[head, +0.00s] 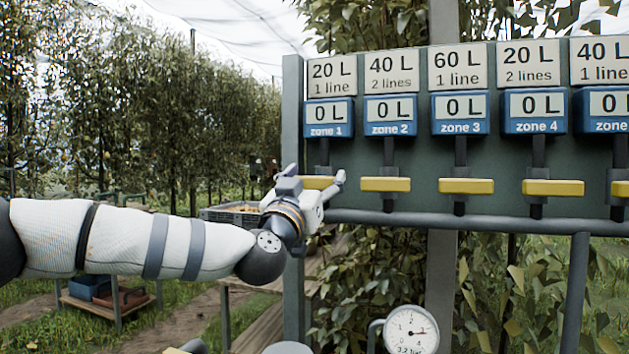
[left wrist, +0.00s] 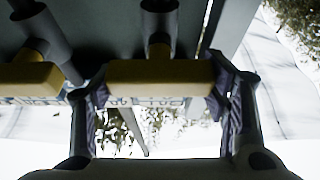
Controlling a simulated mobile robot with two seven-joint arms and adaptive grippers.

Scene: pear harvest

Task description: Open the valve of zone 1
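The zone 1 station has a blue meter (head: 329,117) reading 0 L under a sign "20 L, 1 line". Below it is its yellow valve handle (head: 318,183), lying crosswise and partly hidden by my left gripper (head: 315,186). In the left wrist view the same handle (left wrist: 160,76) lies between the two fingers of my left gripper (left wrist: 160,100), one beside each end. The fingers are spread wide; whether they touch the handle is hard to tell. My right gripper is not in view.
Zone 2's yellow handle (head: 386,185) is close on the right, with zone 3's handle (head: 466,186) and others beyond, all crosswise. A pressure gauge (head: 411,333) stands low in front. A grey crate (head: 232,216) stands behind my left arm.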

